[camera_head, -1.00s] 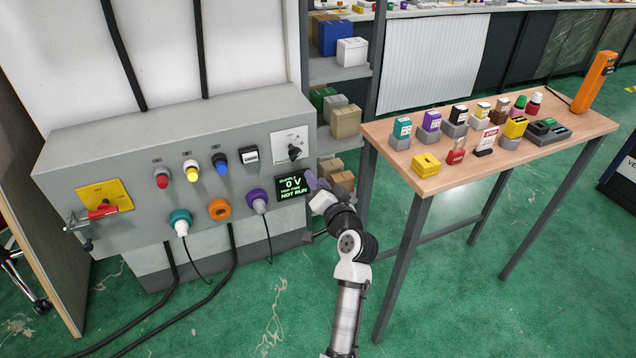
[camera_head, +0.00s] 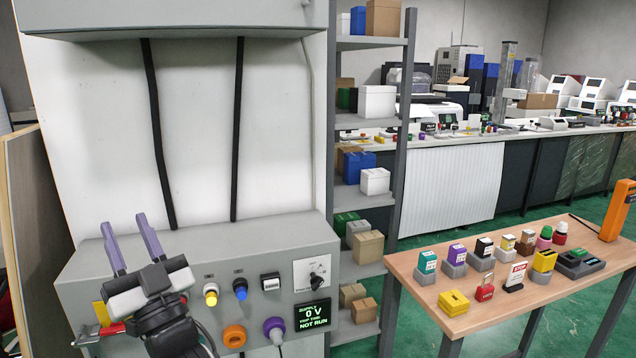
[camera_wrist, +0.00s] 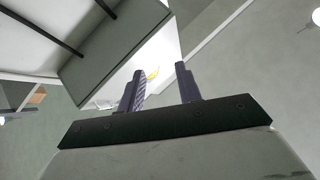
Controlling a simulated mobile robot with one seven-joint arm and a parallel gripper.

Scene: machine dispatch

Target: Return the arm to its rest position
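My gripper (camera_head: 132,243) is raised in front of the left part of the grey control panel (camera_head: 262,262) in the head view. Its two purple fingers point up and stand apart with nothing between them. In the wrist view the gripper (camera_wrist: 160,88) also shows its fingers apart and empty, with ceiling and an overhead box behind them. My wrist hides part of the panel's left side, and only bits of the red switch handle (camera_head: 112,329) and its yellow plate show.
A wooden table (camera_head: 408,262) with several coloured blocks, padlocks and a sign stands at the right. A shelf rack (camera_head: 398,130) with boxes stands behind. The panel display (camera_head: 312,315) reads 0 V, NOT RUN. Black cables (camera_head: 158,130) run up the white wall.

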